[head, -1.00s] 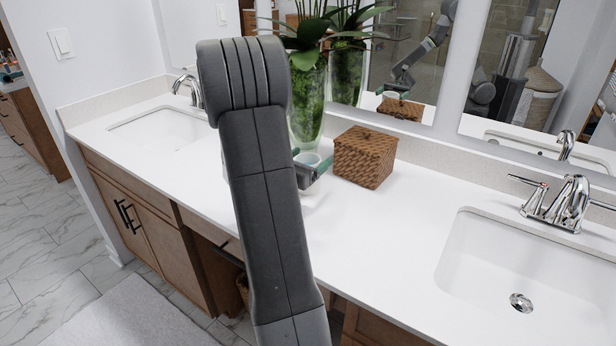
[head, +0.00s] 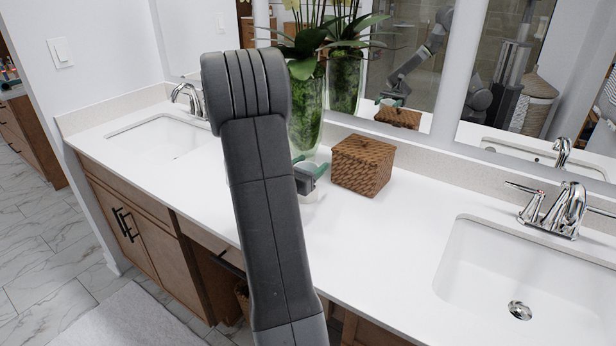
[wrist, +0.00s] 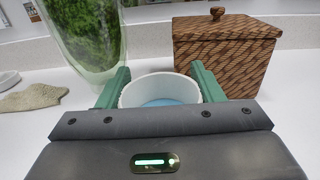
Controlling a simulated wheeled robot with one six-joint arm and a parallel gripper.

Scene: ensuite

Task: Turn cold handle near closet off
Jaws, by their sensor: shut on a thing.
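The right faucet (head: 566,212) is chrome. It has a left lever (head: 522,188) pointing left, and its right lever (head: 602,211) is cut by the picture edge. The left faucet (head: 186,93) stands at the far sink, with my arm close beside it. I cannot tell which handle is the cold one near the closet, or whether water runs. My gripper (wrist: 160,82) has green fingers shut on a white cup (wrist: 150,93) with a bluish inside, in the wrist view. In the head view my gripper (head: 311,168) is over the middle counter, away from both faucets, mostly behind my arm.
A brown woven box (head: 363,162) with a lid stands right of my gripper. A glass plant vase (head: 306,108) stands behind it. A tan cloth (wrist: 32,98) lies at left in the wrist view. The white counter (head: 390,240) is clear toward the right sink (head: 500,275).

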